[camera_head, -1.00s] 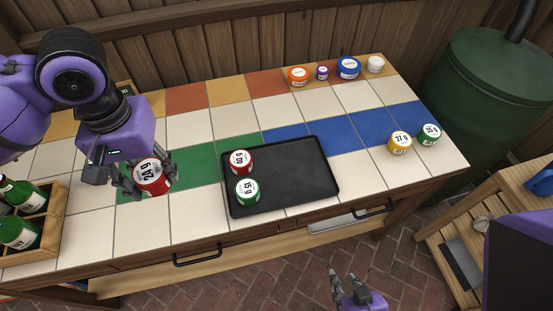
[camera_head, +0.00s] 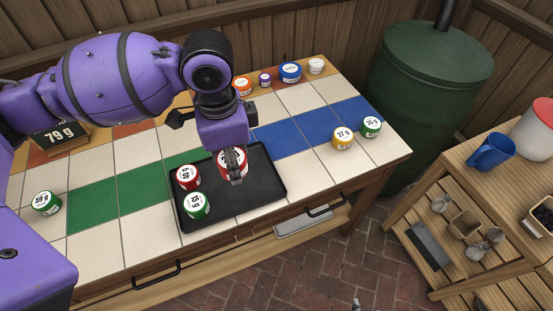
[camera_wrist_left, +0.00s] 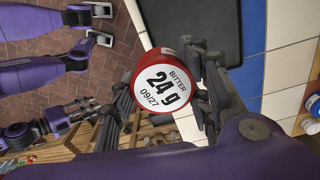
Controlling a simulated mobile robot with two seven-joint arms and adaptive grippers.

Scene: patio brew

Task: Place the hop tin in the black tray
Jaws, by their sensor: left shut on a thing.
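My left gripper (camera_head: 236,172) is shut on a red tin (camera_head: 231,160) with a white lid. In the left wrist view the tin's (camera_wrist_left: 164,84) lid reads "BITTER 24 g 09/27", and one dark finger lies on each side. The tin is over the back part of the black tray (camera_head: 262,200); I cannot tell whether it touches the tray floor. A red tin (camera_head: 188,177) and a green tin (camera_head: 196,205) stand at the tray's left side. Of my right gripper, only a tip shows at the head view's bottom edge.
A yellow tin (camera_head: 343,138) and a green tin (camera_head: 371,127) stand right of the tray. Several tins, including a blue one (camera_head: 290,72), line the back edge. A green tin (camera_head: 46,203) and a "79 g" chalkboard (camera_head: 61,134) are at left. The tray's right part is clear.

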